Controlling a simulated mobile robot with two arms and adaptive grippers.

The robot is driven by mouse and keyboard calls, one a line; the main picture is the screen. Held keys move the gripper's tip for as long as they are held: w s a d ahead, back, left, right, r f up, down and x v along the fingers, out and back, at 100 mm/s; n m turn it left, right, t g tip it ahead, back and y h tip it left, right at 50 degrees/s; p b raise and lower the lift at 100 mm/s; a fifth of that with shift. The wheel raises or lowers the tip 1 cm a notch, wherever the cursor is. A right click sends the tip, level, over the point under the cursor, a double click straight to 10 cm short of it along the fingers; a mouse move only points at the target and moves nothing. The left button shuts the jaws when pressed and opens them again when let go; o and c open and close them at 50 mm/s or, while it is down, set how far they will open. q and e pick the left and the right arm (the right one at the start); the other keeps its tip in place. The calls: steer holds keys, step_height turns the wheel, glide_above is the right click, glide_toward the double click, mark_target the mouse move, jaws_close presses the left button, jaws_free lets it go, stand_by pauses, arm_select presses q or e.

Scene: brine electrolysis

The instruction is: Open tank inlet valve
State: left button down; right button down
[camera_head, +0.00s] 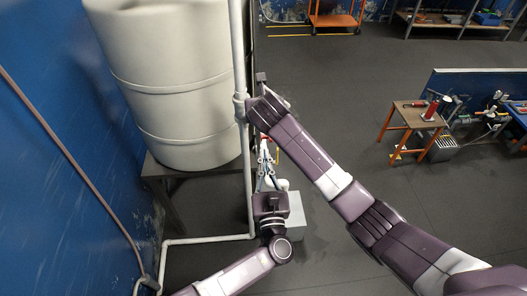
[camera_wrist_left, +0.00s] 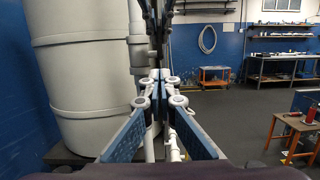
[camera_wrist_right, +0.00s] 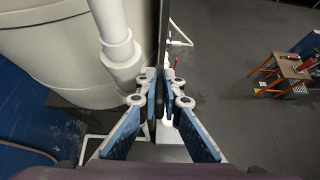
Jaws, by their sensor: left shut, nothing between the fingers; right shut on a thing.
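The large cream tank (camera_head: 165,75) stands on a dark stand at the left. A pale vertical pipe (camera_head: 240,60) runs beside it, with a wider fitting where my right gripper is. I cannot make out the inlet valve's handle clearly. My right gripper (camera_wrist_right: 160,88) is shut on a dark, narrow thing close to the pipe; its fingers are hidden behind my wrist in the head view. My left gripper (camera_head: 264,150) is shut and empty, below the right one and just right of the pipe. Its closed fingers also show in the left wrist view (camera_wrist_left: 156,82).
A blue wall (camera_head: 50,150) and thin hose (camera_head: 75,145) are at the left. A pale pipe (camera_head: 200,240) runs low along the floor by a grey box (camera_head: 293,215). An orange-legged table (camera_head: 410,115) stands right. Dark floor between is open.

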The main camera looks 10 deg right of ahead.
steer(key=shift+d, duration=0.1)
arm_select(q)
steer(key=w+r, duration=0.4)
steer(key=w, duration=0.6)
steer(key=shift+r, duration=0.25)
arm_select(e)
steer(key=shift+r, duration=0.1)
arm_select(q)
steer(key=shift+w+r, duration=0.4)
steer(key=shift+r, duration=0.4)
arm_select(e)
steer(key=c, duration=2.1)
jaws_free()
arm_select(q)
steer(key=shift+s+f, duration=0.1)
steer(key=shift+f, duration=0.05)
